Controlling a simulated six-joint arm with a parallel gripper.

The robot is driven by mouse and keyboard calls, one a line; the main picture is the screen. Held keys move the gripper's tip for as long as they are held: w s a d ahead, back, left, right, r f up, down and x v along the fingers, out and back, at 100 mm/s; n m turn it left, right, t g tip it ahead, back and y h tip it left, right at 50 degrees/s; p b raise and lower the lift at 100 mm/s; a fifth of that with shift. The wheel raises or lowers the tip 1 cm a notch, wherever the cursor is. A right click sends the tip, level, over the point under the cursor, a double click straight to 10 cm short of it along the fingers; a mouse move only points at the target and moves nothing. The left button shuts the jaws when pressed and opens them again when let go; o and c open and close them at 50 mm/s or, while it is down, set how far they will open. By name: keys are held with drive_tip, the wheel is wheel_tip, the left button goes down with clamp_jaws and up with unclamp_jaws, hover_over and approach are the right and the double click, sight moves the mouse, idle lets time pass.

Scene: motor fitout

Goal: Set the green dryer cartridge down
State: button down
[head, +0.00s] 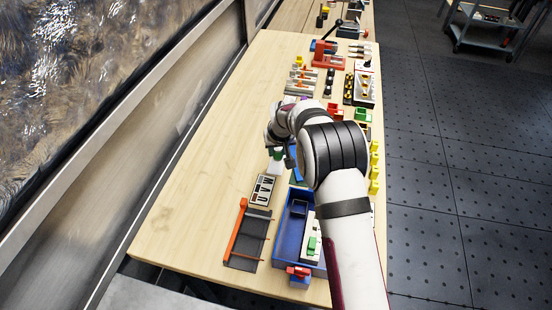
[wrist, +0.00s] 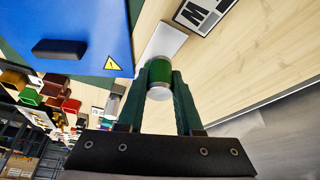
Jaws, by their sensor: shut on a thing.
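The green dryer cartridge (wrist: 160,78) is a short green cylinder with a pale end. My gripper (wrist: 162,72) is shut on it, one dark green finger on each side, in the wrist view. In the head view my gripper (head: 279,155) is over the left middle of the table, left of my arm, and the cartridge is small and partly hidden there. A pale grey-white flat piece (wrist: 166,40) shows just beyond the cartridge; I cannot tell whether they touch.
A blue case with a warning triangle (wrist: 85,30) is close beside my gripper. A black-and-white lettered card (head: 263,189), a dark rack with an orange bar (head: 246,238) and a blue tray (head: 280,252) are nearer the front. The table's left side (head: 205,160) is clear.

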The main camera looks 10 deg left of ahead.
sight(276, 158)
drive_tip(key=shift+a+f, duration=0.35)
drive_tip(key=shift+f, duration=1.8)
drive_tip(key=shift+f, duration=0.1)
drive_tip(key=c, duration=0.6)
unclamp_jaws()
